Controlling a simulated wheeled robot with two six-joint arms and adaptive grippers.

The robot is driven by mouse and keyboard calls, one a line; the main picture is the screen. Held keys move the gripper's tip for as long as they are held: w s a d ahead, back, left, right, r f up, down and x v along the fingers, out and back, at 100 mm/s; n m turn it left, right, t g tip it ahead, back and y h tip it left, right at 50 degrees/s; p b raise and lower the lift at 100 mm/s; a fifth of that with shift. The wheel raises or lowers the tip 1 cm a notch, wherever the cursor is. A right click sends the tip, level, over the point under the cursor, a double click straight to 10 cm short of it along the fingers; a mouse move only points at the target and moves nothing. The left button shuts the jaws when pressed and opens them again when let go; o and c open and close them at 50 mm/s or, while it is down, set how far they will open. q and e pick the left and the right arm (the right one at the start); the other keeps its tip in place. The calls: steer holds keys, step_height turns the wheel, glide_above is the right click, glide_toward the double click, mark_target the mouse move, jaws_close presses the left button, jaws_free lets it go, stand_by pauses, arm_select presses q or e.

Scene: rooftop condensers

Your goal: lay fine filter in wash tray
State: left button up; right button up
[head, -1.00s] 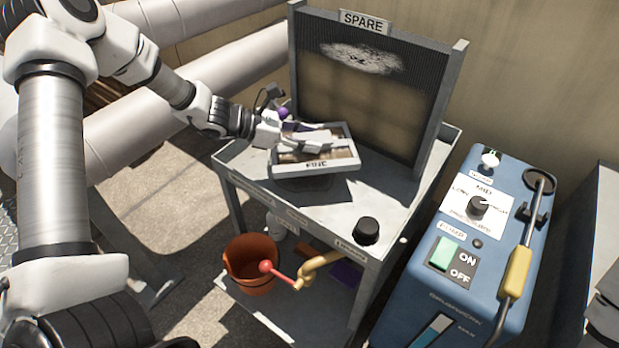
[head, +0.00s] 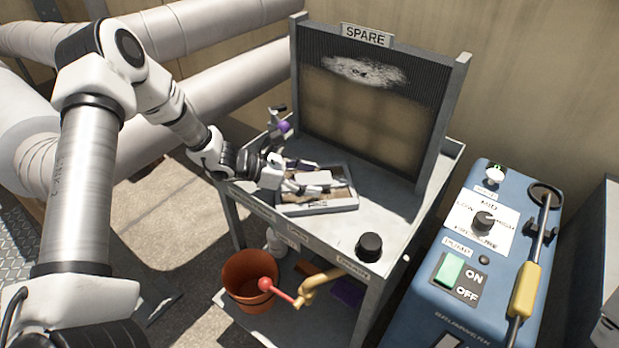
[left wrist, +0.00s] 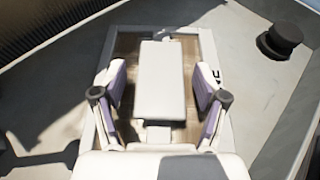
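The fine filter (head: 345,202) is a pale rectangular frame with a brownish mesh and a raised pale block in its middle. It lies flat on the grey rimmed top (head: 400,215) of a cart; I cannot make out a separate wash tray. The filter also fills the middle of the left wrist view (left wrist: 210,60). My left gripper (head: 318,178) is over the filter. In the left wrist view its purple-padded fingers (left wrist: 160,68) stand on both sides of the block, with gaps on each side, so it is open. My right gripper is not in view.
A tall screen (head: 370,115) under a SPARE sign stands at the cart's back. A black knob (head: 369,246) is on the front right of the top. Below are an orange bucket (head: 250,280) and a red-tipped lever (head: 285,290). A blue machine (head: 470,285) stands at right.

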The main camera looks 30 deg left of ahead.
arm_select(q)
steer(key=shift+r+p, duration=0.3)
steer(key=p+v, duration=0.5)
steer(key=v, duration=0.6)
steer(key=shift+s+a+r, duration=0.15)
steer(key=shift+a+r, duration=0.05)
steer(key=shift+r, duration=0.05)
steer(key=shift+s+a, duration=0.15)
steer(key=shift+f, duration=0.2)
stand_by(1.4)
